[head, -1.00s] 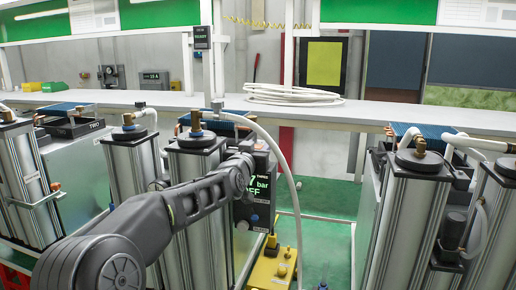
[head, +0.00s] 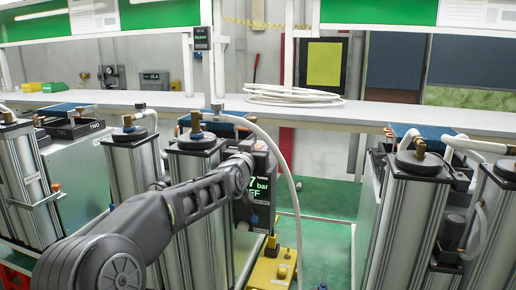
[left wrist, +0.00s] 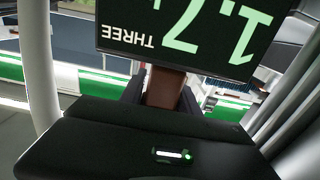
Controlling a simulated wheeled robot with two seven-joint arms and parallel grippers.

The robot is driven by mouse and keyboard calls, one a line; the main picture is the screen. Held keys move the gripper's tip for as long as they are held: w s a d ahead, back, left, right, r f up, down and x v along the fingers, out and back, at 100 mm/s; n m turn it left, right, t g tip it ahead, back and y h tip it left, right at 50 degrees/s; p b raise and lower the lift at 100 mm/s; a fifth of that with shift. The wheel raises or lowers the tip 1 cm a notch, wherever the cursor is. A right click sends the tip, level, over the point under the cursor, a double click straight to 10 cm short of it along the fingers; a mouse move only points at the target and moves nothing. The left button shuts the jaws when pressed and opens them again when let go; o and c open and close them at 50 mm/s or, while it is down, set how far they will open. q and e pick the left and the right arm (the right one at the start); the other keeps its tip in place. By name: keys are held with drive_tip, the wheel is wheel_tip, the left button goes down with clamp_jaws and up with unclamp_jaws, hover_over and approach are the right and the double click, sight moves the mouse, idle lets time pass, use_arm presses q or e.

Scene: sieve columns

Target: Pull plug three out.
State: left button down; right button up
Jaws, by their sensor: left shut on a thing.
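A black display unit labelled THREE (head: 262,187) is on the middle column, with green figures, "bar" and part of a word on its face. Its screen also shows upside down in the left wrist view (left wrist: 190,28), reading 1.7. My left gripper (left wrist: 163,95) is close against this unit, its dark fingers shut on a reddish-brown piece (left wrist: 166,88) below the screen. I take this piece for plug three, but its far end is hidden behind the screen. In the head view my forearm and wrist hide the fingers and the piece. My right gripper is in neither view.
Metal columns with black caps (head: 198,140) stand left and right, with white hoses (head: 283,165) curving off them. A yellow box (head: 272,272) is low in the middle. A white shelf (head: 350,112) with coiled hose (head: 292,93) runs behind. Green floor shows right of centre.

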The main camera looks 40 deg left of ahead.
use_arm(q)
drive_tip(key=shift+r+p, duration=0.7)
drive_tip(key=shift+r, duration=0.55)
drive_tip(key=c, duration=0.8)
unclamp_jaws()
drive_tip(key=shift+s+d+f, duration=0.1)
drive_tip(key=shift+s+f, duration=0.05)
drive_tip(key=shift+s, duration=0.25)
drive_tip(key=b+v, duration=0.2)
drive_tip(key=v, duration=0.5)
